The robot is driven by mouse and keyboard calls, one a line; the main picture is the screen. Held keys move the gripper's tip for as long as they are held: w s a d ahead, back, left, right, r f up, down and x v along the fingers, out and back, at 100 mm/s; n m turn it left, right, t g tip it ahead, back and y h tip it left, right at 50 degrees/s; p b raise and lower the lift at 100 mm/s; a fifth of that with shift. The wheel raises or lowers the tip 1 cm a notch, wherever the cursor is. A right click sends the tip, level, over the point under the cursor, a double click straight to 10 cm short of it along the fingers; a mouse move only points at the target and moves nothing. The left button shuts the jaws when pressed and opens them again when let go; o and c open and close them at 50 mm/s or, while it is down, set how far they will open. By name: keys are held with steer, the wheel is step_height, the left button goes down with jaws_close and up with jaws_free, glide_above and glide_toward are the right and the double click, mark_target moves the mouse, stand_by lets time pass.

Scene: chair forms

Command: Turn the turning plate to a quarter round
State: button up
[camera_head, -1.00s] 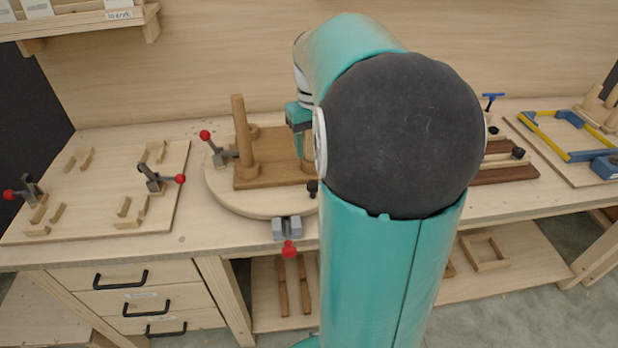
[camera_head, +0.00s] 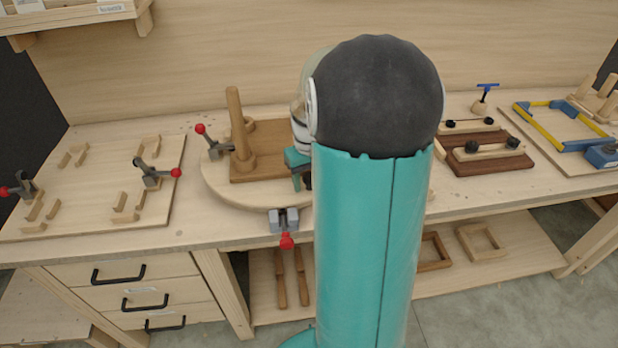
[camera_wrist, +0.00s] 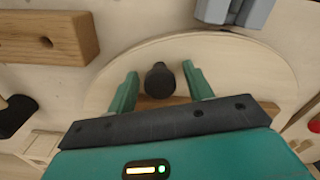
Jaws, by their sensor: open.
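The turning plate (camera_head: 222,188) is a round pale wooden disc on the bench in the head view. It carries a brown board (camera_head: 268,136) with an upright post (camera_head: 238,125) and a red-tipped clamp (camera_head: 215,146). My arm hides its right part. In the wrist view the plate (camera_wrist: 235,58) lies under my gripper (camera_wrist: 160,70). A black knob (camera_wrist: 159,82) near the plate's rim stands between my two open fingers, with a gap on each side. In the head view my gripper (camera_head: 298,172) is low over the plate's front right, partly hidden by my arm.
A grey vise (camera_head: 284,220) with a red knob sits at the bench's front edge, close to the plate; it also shows in the wrist view (camera_wrist: 235,10). A board with clamps (camera_head: 105,190) lies left. A dark board (camera_head: 490,160) with knobbed bars lies right.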

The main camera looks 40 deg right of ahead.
jaws_close()
steer(key=shift+d, duration=0.15)
